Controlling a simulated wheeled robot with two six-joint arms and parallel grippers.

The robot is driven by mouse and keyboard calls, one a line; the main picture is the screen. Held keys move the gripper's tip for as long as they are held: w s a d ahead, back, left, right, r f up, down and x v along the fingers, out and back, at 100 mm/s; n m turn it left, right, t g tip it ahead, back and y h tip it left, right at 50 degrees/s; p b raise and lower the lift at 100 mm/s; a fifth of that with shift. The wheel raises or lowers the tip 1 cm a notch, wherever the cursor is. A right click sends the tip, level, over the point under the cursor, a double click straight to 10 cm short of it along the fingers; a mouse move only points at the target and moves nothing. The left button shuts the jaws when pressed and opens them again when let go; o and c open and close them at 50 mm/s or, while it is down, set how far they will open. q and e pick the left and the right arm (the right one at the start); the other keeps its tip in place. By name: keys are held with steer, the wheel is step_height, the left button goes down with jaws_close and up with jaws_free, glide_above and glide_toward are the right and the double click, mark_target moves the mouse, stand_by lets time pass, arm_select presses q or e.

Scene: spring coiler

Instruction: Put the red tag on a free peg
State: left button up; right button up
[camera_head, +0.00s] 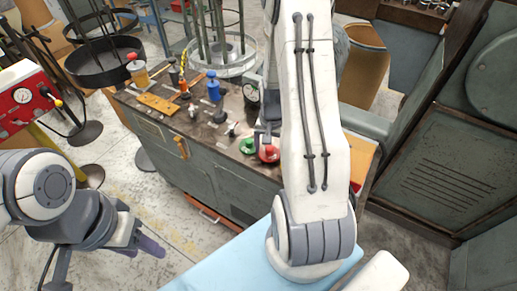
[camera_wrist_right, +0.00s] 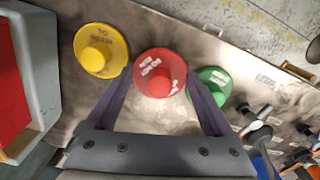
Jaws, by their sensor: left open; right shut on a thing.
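The red tag (camera_wrist_right: 160,72) is a round disc with a raised centre and lettering. In the right wrist view it lies between the two fingers of my right gripper (camera_wrist_right: 157,78), which is shut on it. In the head view the red tag (camera_head: 268,154) shows at the near edge of the bench top, below my right gripper (camera_head: 265,136), which is partly hidden by my arm. My left gripper (camera_head: 148,246) is open and empty, low at the left, away from the bench. I cannot make out a free peg for certain.
A yellow tag (camera_wrist_right: 101,50) and a green tag (camera_wrist_right: 209,86) flank the red one closely. A grey-walled bin (camera_wrist_right: 45,70) is at the left in the wrist view.

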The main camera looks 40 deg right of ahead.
steer(key=o, duration=1.1)
step_height(320, 180, up, 9)
steer(key=shift+d+r, duration=0.1)
step_height(320, 180, up, 14)
steer(key=p, duration=1.2)
steer(key=shift+r, duration=0.1)
